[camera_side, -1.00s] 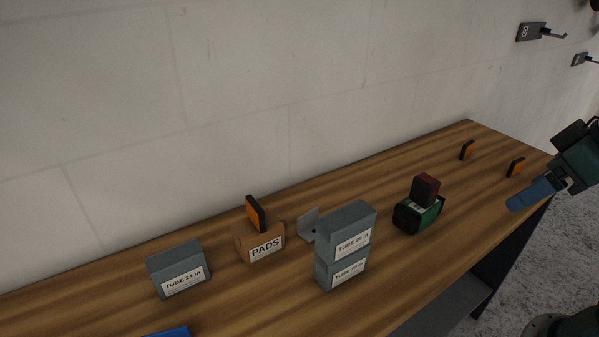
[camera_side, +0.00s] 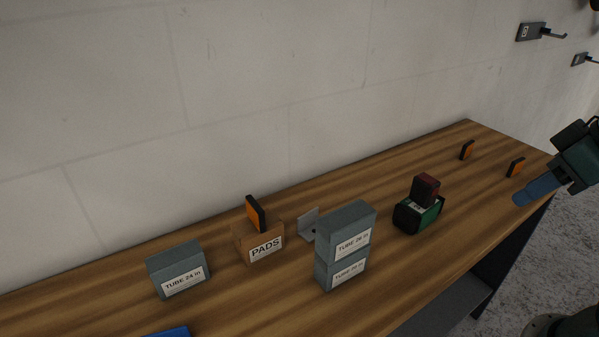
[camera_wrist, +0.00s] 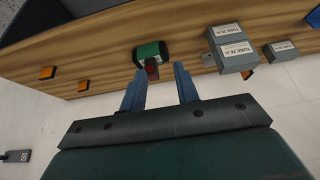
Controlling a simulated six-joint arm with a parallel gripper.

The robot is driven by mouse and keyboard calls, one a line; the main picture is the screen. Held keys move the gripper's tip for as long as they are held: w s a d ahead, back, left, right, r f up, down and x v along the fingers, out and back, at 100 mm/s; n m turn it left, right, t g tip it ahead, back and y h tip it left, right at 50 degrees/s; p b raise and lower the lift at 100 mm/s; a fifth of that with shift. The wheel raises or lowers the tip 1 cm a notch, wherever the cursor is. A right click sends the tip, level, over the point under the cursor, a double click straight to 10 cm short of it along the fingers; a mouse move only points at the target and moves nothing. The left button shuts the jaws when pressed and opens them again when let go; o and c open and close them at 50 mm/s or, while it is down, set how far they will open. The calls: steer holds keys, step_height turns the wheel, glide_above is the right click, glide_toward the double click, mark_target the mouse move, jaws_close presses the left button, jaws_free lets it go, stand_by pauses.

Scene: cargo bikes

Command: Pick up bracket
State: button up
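The bracket (camera_side: 307,222) is a small light grey angled plate on the wooden bench. It stands behind the stacked tube boxes, which hide part of it, and to the right of the PADS box. In the wrist view a small grey piece of it (camera_wrist: 208,61) shows beside the tube boxes. My gripper (camera_wrist: 158,82) has two blue fingers, spread apart with nothing between them. In the side view my gripper (camera_side: 520,198) is at the far right, by the bench's front right edge, well away from the bracket.
Two stacked tube boxes (camera_side: 342,247) stand in front of the bracket. The PADS box (camera_side: 259,245) carries an orange-black block (camera_side: 256,213). A green-black box (camera_side: 418,215) carries a dark red block (camera_side: 425,188). Another tube box (camera_side: 178,270) stands left. A wall (camera_side: 250,90) rises behind the bench.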

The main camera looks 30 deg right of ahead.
steer(key=w+a+r+n+g+y, duration=0.1)
steer(key=w+a+r+n, duration=0.15)
steer(key=w, duration=0.25)
steer(key=w+a+r+n+y, duration=0.1)
steer(key=w+a+n, duration=0.1)
steer(key=w+n, duration=0.15)
steer(key=n+g+y, duration=0.3)
steer(key=n+g, duration=0.2)
steer(key=n, duration=0.9)
glide_above(309, 212)
steer(key=d, duration=0.5)
step_height(309, 212, down, 11)
steer(key=shift+w+f, duration=0.15)
steer(key=shift+w, duration=0.3)
steer(key=shift+x, duration=4.3)
